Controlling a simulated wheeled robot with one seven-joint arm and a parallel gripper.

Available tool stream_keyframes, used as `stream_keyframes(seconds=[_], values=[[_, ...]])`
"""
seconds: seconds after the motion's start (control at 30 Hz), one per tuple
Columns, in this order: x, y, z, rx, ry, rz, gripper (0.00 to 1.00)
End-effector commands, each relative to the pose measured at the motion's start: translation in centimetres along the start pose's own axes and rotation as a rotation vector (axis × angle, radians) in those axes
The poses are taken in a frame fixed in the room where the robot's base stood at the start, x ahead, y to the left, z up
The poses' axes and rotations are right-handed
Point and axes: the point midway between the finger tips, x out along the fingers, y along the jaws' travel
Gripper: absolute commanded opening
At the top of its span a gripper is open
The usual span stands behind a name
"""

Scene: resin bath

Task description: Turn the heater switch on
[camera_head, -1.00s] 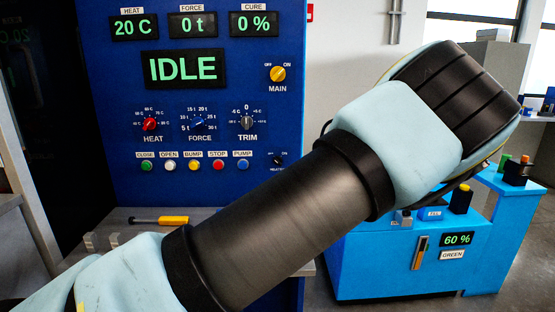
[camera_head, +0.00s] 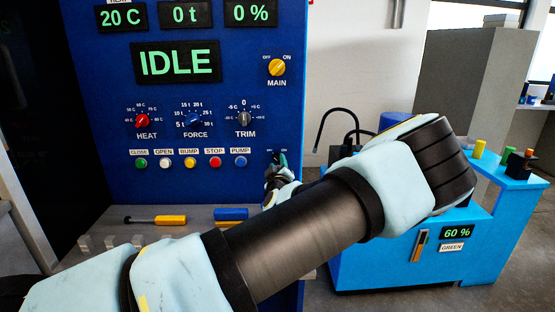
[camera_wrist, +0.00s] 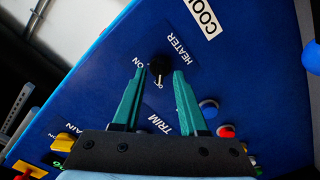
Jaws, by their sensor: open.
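The heater switch (camera_wrist: 160,68) is a small black knob with a white pointer, beside the word HEATER on the blue panel. In the wrist view its pointer lies toward the partly hidden label that starts with O, away from ON. My gripper (camera_wrist: 159,73) is open, its two green fingertips on either side of the knob with gaps showing. Contact with the panel cannot be told. In the head view my gripper (camera_head: 279,161) is at the panel's lower right, where it hides most of the switch.
The yellow MAIN knob (camera_head: 277,67) is above, pointing toward ON. The TRIM knob (camera_head: 244,118) and the blue PUMP button (camera_head: 240,162) are close by on the left. A screwdriver (camera_head: 160,220) and a blue block (camera_head: 231,214) lie on the ledge below.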

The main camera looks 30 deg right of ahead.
Motion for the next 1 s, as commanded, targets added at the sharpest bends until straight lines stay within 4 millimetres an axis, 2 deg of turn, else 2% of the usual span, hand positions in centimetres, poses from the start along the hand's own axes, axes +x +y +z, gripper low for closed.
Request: stream_keyframes(seconds=[0.13,0.4,0.8,1.0], values=[[0.94,-0.01,-0.02,0.001,-0.001,-0.001,0.42],[1.07,-0.07,0.06,0.001,-0.001,-0.001,0.42],[1.05,-0.07,0.05,0.001,-0.001,-0.001,0.0],[1.04,-0.09,0.05,0.001,-0.001,-0.002,0.0]])
